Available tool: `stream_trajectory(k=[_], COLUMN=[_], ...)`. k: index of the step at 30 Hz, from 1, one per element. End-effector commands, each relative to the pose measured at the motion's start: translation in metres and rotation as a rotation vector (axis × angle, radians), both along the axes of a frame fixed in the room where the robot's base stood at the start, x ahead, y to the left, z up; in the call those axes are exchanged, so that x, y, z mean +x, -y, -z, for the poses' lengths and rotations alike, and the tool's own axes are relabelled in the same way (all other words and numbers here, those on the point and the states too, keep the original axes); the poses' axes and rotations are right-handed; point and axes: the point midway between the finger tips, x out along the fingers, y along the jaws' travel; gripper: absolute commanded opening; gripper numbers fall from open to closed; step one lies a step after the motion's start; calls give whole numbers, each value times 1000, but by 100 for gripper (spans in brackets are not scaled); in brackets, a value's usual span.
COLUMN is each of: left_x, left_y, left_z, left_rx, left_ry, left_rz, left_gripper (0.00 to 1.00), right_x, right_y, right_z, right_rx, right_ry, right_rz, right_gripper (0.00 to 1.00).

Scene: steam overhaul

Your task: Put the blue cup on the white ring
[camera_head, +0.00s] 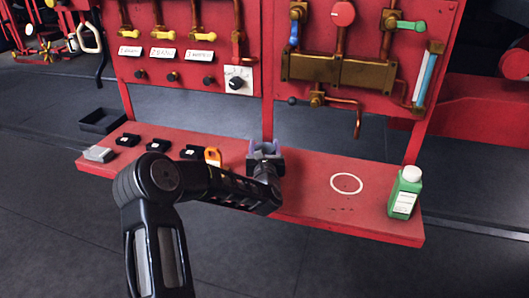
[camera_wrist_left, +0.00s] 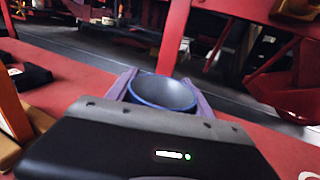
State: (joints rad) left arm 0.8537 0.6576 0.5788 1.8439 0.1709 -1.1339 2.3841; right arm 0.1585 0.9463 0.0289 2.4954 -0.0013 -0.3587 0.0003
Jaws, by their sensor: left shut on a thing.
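The white ring (camera_head: 346,184) is a thin painted circle on the red bench (camera_head: 312,205), to the right of my left gripper, and nothing stands on it. My left gripper (camera_head: 266,148) is shut on the blue cup, its purple fingers on either side of the cup. In the left wrist view the blue cup (camera_wrist_left: 163,92) shows its blue rim and grey inside between the fingers. Most of the cup's body is hidden by the gripper, so I cannot tell whether it touches the bench. My right gripper is not in view.
A green bottle with a white cap (camera_head: 405,192) stands right of the ring. An orange object (camera_head: 212,157) and several small black items (camera_head: 159,145) lie left of the gripper. A red panel with pipes and valves (camera_head: 340,70) rises behind the bench. The bench around the ring is clear.

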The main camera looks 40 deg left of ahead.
Motion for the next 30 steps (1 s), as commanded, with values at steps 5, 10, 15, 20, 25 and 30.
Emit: stream_trajectory(k=[5, 10, 15, 20, 25, 30], left_x=[0, 0, 0, 0, 0, 0], left_y=[0, 0, 1, 0, 0, 0], left_z=[-27, -61, -88, -96, -96, -96], left_rx=[3, 5, 3, 0, 0, 0], left_ry=[6, 6, 4, 2, 1, 1], left_rz=[0, 0, 1, 1, 1, 1], left_gripper=[10, 10, 10, 10, 10, 10], right_x=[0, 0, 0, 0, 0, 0], right_y=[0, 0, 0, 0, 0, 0], right_z=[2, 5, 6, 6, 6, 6], right_rx=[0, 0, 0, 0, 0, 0], right_ry=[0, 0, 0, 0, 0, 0], right_rz=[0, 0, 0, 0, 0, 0], right_gripper=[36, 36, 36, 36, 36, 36])
